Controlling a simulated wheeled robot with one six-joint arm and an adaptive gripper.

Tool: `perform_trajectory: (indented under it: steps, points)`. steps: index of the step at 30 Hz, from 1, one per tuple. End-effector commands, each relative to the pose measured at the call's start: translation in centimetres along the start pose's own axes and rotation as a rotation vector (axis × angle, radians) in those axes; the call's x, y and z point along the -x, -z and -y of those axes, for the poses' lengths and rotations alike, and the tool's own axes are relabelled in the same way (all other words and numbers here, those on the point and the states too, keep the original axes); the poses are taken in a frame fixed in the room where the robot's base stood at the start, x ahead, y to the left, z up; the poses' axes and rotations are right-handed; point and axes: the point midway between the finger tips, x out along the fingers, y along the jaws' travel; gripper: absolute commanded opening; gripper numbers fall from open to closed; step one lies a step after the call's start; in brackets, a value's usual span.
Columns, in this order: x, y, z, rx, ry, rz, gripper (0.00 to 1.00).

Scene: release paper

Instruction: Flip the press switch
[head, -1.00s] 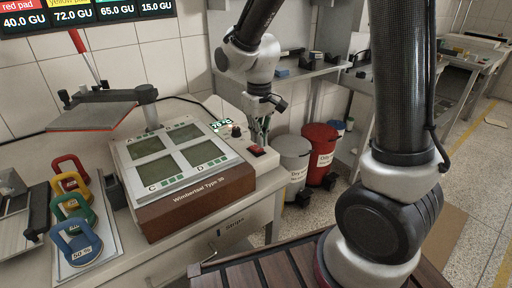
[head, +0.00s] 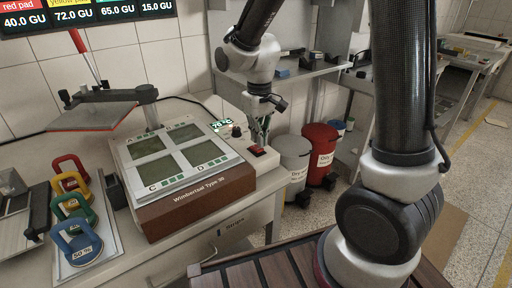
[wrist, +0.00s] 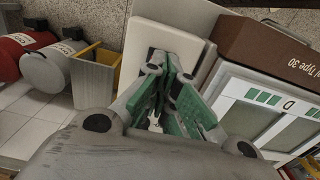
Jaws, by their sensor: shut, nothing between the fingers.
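The press switch (head: 257,150) is a small red rocker in a dark frame, on the cream right-hand part of the press (head: 195,195). My gripper (head: 262,138) points down just above and behind the switch in the head view. Its fingers are partly hidden there, and I cannot tell whether they touch the switch. In the wrist view my gripper (wrist: 175,68) is shut and empty, its green-padded fingers together over the cream housing (wrist: 150,42). The switch is hidden behind the fingers in that view.
A dark knob (head: 236,131) and a lit temperature display (head: 221,124) sit beside the switch. Colored weights (head: 78,240) stand at the left. A white bin (head: 294,152) and a red bin (head: 320,145) stand beyond the bench on the right.

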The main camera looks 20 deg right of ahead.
Motion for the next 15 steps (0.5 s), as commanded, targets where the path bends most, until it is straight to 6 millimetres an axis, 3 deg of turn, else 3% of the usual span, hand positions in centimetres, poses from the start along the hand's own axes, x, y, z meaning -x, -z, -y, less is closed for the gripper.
perform_trajectory:
  steps: [15]
  points:
    - [-0.31,0.0,0.0,0.0,0.0,0.0,0.0]
